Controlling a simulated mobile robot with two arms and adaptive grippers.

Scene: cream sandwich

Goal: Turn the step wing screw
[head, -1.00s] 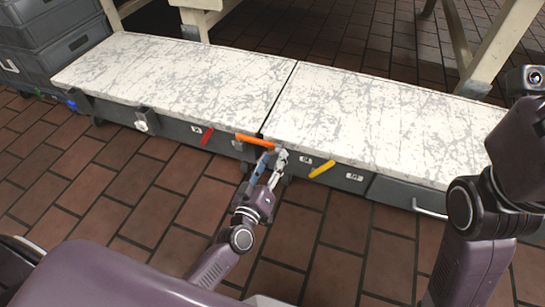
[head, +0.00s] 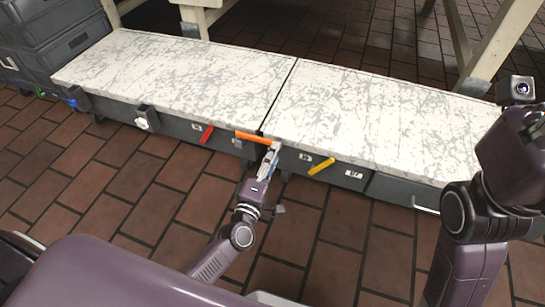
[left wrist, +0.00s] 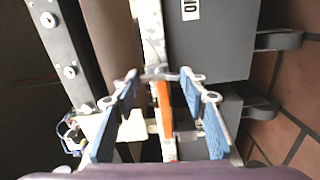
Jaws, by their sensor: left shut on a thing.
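The orange handle (head: 254,137), which I take to be the step wing screw, sits at the front edge of the step where its two top slabs meet. My left gripper (head: 272,153) is at its right end, shut on it. In the left wrist view, the orange handle (left wrist: 164,100) lies between the blue-padded fingers of my left gripper (left wrist: 160,78). The exact contact is hard to make out. My right arm shows at the right edge of the head view, but its fingers are outside the picture.
A red handle (head: 207,134) and a yellow handle (head: 321,166) stick out on either side along the dark front of the step. The pale slab tops (head: 370,120) are bare. Dark crates (head: 55,40) stand at the left. Brick floor (head: 110,190) lies open in front.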

